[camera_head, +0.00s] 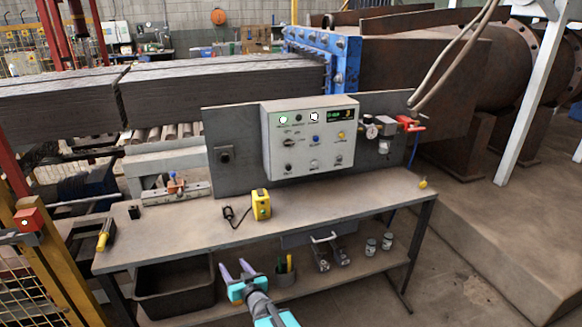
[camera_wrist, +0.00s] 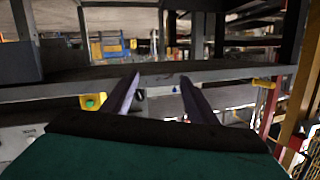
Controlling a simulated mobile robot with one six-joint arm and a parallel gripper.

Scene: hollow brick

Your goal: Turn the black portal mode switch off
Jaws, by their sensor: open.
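A grey control box (camera_head: 270,165) stands on the back panel of the workbench. A black rotary switch (camera_head: 289,143) is on the left of its face; its label and exact setting are too small to read. Other small knobs and buttons, lit lamps and a green display share the face. A separate black switch box (camera_head: 224,155) is on the dark panel to the left. My gripper (camera_head: 235,267) is open and empty, low in front of the bench and well below the control box. Its two purple fingers also show apart in the wrist view (camera_wrist: 160,78), where I cannot make out the rotary switch.
The lower shelf holds a black bin (camera_head: 175,290) and small jars (camera_head: 371,247). Gauges and a red valve (camera_head: 408,123) are right of the box.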

